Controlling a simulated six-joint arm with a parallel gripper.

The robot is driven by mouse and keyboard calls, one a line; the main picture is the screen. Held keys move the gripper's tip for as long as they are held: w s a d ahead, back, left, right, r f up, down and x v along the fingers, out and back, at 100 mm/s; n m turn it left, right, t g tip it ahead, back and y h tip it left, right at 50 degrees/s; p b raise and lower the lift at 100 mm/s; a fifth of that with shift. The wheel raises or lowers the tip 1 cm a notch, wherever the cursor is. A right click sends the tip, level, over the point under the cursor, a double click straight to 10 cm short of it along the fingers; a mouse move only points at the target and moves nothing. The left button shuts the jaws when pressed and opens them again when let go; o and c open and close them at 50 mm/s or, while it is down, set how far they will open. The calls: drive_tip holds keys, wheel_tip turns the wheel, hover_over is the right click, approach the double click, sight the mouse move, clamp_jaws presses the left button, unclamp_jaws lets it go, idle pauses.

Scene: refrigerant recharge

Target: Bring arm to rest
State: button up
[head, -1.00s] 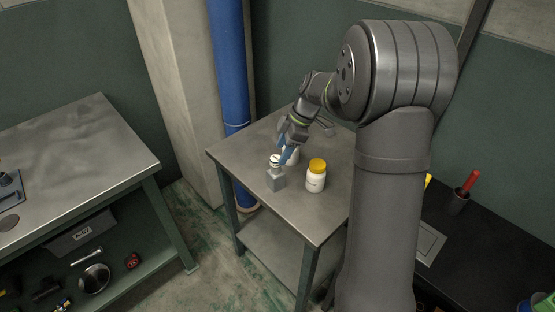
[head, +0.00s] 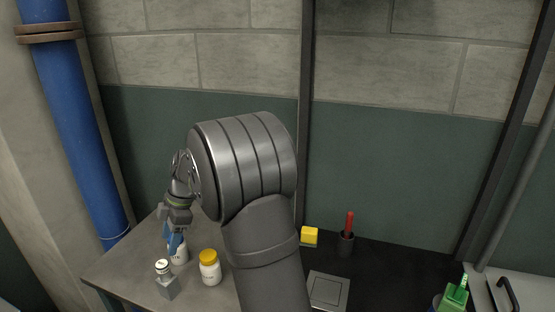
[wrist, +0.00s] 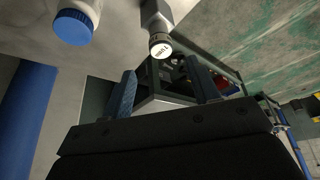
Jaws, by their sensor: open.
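My gripper (head: 173,243) is over the steel table (head: 126,268), its blue fingers pointing down. In the wrist view my gripper (wrist: 161,88) has its two fingers apart with nothing held between them. A small vial with a white-topped cap (head: 162,265) sits in a grey block (head: 168,288) just below and in front of the fingers; the vial's cap also shows in the wrist view (wrist: 160,48). A white bottle (head: 180,254) stands close behind the fingers, partly hidden; its blue cap shows in the wrist view (wrist: 72,27).
A white bottle with a yellow cap (head: 210,268) stands right of the vial. A blue pipe (head: 75,140) rises at the left. On the dark bench (head: 385,275) are a yellow block (head: 309,236), a red-handled tool in a cup (head: 348,228) and a green-topped item (head: 456,291).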

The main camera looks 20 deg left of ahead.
sight(160, 265)
drive_tip(key=x, duration=1)
drive_tip(key=shift+f, duration=0.1)
drive_tip(key=shift+r, duration=1.6)
